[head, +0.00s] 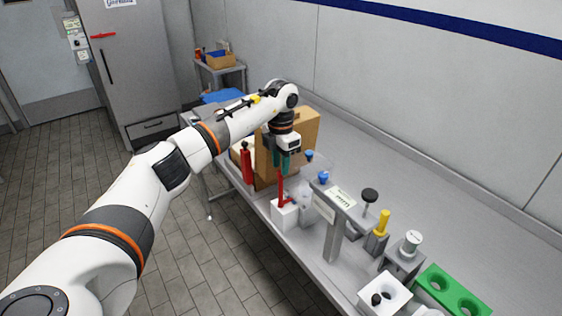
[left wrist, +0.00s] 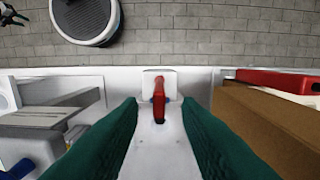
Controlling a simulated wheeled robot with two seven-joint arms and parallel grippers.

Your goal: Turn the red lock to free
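The red lock has a red lever (head: 280,188) on a white block (head: 284,214) near the front edge of the bench. The lever stands up from the block in the head view. My left gripper (head: 285,167) points down just above and behind it, with green fingers. In the left wrist view the fingers are apart, and the red lever (left wrist: 159,98) shows in the gap between them, with space visible on both sides. I cannot tell how far below the fingertips the lever lies.
A cardboard box (head: 303,128) and a red item (head: 247,163) stand close beside the gripper. A grey stand (head: 335,236), a yellow-handled part (head: 382,222) and a green holder (head: 440,290) sit farther along the bench.

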